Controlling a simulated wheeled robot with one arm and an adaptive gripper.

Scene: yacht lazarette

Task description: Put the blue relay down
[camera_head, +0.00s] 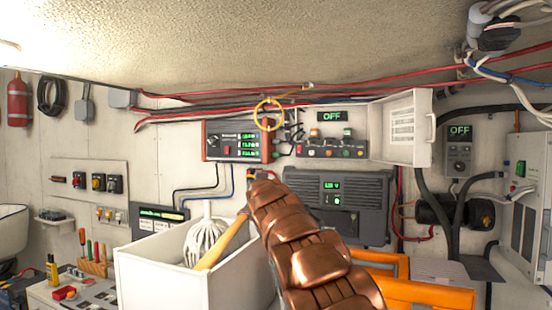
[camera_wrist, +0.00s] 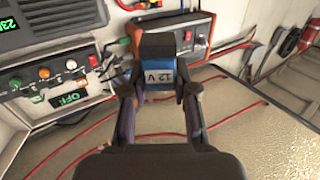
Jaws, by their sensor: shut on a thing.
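The blue relay (camera_wrist: 158,78) shows in the wrist view with a pale "12 V" label and a dark block at its far end. My gripper (camera_wrist: 159,92) is shut on it, one dark finger on each side. The relay appears held in the air, in front of the wall equipment. In the head view my copper-coloured arm reaches up from the bottom toward the wall. It hides most of the gripper, and I cannot make out the relay there.
An orange-edged meter panel (camera_head: 238,140), a switch panel (camera_head: 331,147) and a dark grey unit (camera_head: 340,203) are on the wall. A white bin (camera_head: 160,280) with a whisk and a wooden-handled tool stands left of my arm. An open white box (camera_head: 402,127) juts out at right.

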